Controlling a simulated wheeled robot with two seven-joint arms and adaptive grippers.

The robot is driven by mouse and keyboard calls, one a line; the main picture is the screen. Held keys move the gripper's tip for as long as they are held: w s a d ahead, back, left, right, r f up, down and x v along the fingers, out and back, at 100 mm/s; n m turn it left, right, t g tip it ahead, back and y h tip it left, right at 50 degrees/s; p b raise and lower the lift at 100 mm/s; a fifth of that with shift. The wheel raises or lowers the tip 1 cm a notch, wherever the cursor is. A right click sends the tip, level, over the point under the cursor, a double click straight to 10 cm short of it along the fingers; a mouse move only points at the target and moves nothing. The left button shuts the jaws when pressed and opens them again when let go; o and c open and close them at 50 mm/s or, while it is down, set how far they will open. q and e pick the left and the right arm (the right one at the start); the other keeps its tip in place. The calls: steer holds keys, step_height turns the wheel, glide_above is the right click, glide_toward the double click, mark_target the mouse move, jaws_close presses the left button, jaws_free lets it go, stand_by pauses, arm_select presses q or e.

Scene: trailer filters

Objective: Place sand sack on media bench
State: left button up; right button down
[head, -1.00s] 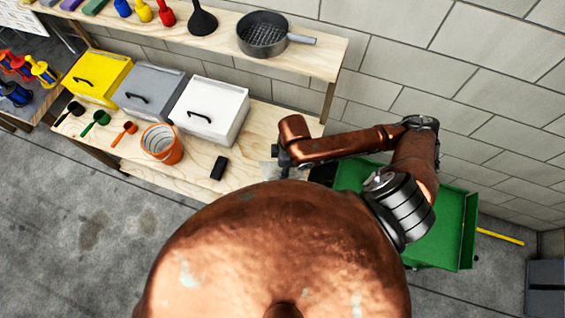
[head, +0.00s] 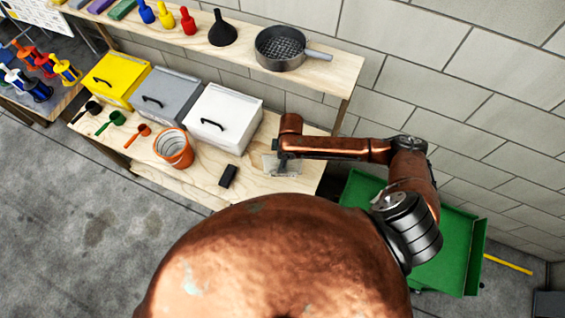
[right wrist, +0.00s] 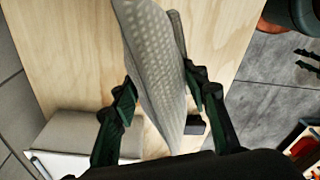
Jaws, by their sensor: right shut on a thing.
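The sand sack, a pale grey bag with a dotted weave (right wrist: 155,70), hangs on edge between the fingers of my right gripper (right wrist: 161,88). The gripper is shut on it. In the head view my right gripper (head: 288,160) is at the right end of the wooden media bench (head: 205,188), with the greyish sack (head: 270,166) partly showing beneath it. In the wrist view bare bench wood (right wrist: 70,50) lies below the sack; I cannot tell whether they touch. My left gripper is not in view.
On the bench stand white (head: 226,115), grey (head: 170,95) and yellow (head: 115,78) bins, an orange bucket (head: 174,149), several scoops and a black block (head: 228,176). A shelf with a pan (head: 281,48) overhangs the back. A green cart (head: 455,245) stands right.

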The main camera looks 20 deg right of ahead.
steer(key=shift+f, duration=1.45)
steer(key=c, duration=1.1)
jaws_free()
steer(key=shift+f, duration=0.1)
steer(key=shift+c, duration=0.2)
steer(key=r, duration=0.4)
steer(key=d+r, duration=0.1)
steer(key=r, duration=0.7)
steer(key=shift+s+d+r, duration=0.1)
steer(key=shift+s+d, duration=0.05)
steer(key=shift+s, duration=0.25)
